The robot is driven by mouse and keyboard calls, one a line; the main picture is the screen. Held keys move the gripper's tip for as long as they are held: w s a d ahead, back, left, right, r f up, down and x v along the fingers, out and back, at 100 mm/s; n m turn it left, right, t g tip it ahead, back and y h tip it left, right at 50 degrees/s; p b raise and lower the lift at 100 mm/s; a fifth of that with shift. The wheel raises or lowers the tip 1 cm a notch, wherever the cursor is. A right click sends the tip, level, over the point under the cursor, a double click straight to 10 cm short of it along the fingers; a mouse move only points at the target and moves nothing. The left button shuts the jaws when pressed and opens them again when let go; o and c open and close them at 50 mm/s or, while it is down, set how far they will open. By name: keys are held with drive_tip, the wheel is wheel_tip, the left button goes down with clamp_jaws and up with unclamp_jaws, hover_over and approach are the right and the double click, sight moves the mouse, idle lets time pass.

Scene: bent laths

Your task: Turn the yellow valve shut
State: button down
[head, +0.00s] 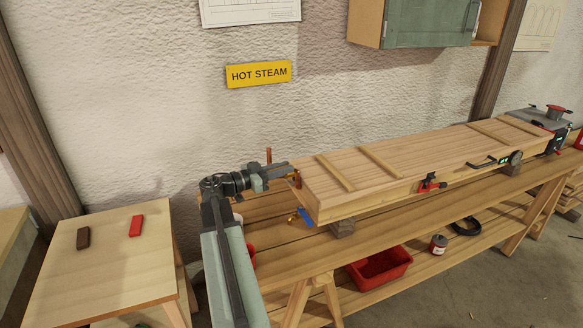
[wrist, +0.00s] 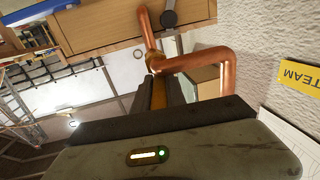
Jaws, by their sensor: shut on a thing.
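My gripper (head: 288,170) reaches right to the near left end of the long wooden box, beside the upright copper pipe. In the wrist view my gripper (wrist: 159,92) is shut, with a narrow yellow-orange strip, the yellow valve's handle (wrist: 159,97), between its dark fingers. A small yellow-orange part of the yellow valve (head: 297,179) shows just past the fingertips in the head view. The handle's angle is hard to tell, as the fingers hide much of it. The copper pipe (wrist: 205,60) bends close around the fingers in the wrist view.
A blue handle (head: 307,217) on a brass fitting sits low at the box's end. The wooden box (head: 400,160) lies along the bench. The yellow HOT STEAM sign (head: 259,74) is on the wall behind. A small table (head: 105,265) stands left; a red bin (head: 380,270) sits below.

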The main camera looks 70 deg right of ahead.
drive_tip(key=c, duration=1.4)
unclamp_jaws()
drive_tip(key=shift+o, duration=0.2)
drive_tip(key=v, duration=0.7)
drive_tip(key=shift+w+a, duration=0.25)
drive_tip(key=shift+a, duration=0.05)
